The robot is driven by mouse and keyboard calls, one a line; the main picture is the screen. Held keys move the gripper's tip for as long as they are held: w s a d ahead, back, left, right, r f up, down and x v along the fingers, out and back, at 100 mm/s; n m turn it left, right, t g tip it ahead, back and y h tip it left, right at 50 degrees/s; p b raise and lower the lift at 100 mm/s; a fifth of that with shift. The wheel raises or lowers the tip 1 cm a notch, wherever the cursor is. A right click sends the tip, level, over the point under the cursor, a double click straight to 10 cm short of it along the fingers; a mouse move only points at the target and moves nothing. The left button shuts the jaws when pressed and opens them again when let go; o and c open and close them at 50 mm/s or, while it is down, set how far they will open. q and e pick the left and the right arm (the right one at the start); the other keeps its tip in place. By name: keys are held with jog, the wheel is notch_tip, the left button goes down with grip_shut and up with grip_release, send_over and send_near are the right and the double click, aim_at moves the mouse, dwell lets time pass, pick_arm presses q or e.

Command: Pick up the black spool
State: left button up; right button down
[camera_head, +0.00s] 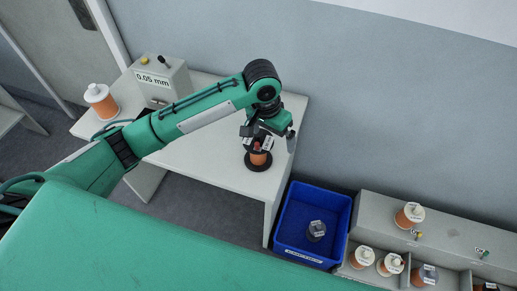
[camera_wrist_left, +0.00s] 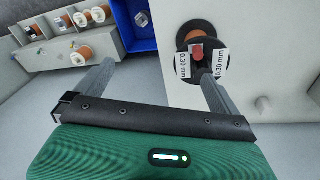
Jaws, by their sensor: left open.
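The black spool (camera_head: 258,163) stands on the white table, with black flanges, orange wire and a red knob on top. In the left wrist view the spool (camera_wrist_left: 203,64) carries white labels reading 0.30 mm. My left gripper (camera_head: 268,138) is over the spool in the head view, partly hiding it. In the wrist view my left gripper (camera_wrist_left: 157,70) is open, nothing between its fingers; the right-hand finger overlaps the spool's near edge, and the spool lies off toward that side. Whether finger and spool touch, I cannot tell. My right gripper is not in view.
A blue bin (camera_head: 283,238) on the floor right of the table (camera_head: 208,165) holds a dark spool (camera_head: 316,231). A grey compartment rack (camera_head: 455,232) holds several spools. A white-flanged orange spool (camera_head: 101,101) and a box marked 0.05 mm (camera_head: 172,84) stand at the table's left end.

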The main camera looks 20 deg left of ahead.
pick_arm(q)
notch_tip(320, 180, up, 6)
jog(key=n+y, duration=0.2)
send_over(259, 135)
jog(key=shift+g, duration=0.3)
notch_tip(259, 135, down, 8)
jog(key=shift+w+f+p, duration=0.15)
jog(key=shift+f+p, duration=0.1)
jog(key=shift+p, duration=0.65)
jog(key=f+p, duration=0.1)
jog(key=f, duration=0.1)
jog(key=f+p, duration=0.1)
jog(key=f, duration=0.1)
jog(key=shift+w+a+f, duration=0.1)
jog(key=shift+a+f, duration=0.1)
jog(key=shift+f, duration=0.55)
jog(key=shift+c, duration=0.4)
jog(key=c, duration=1.3)
jog(key=shift+r, duration=0.1)
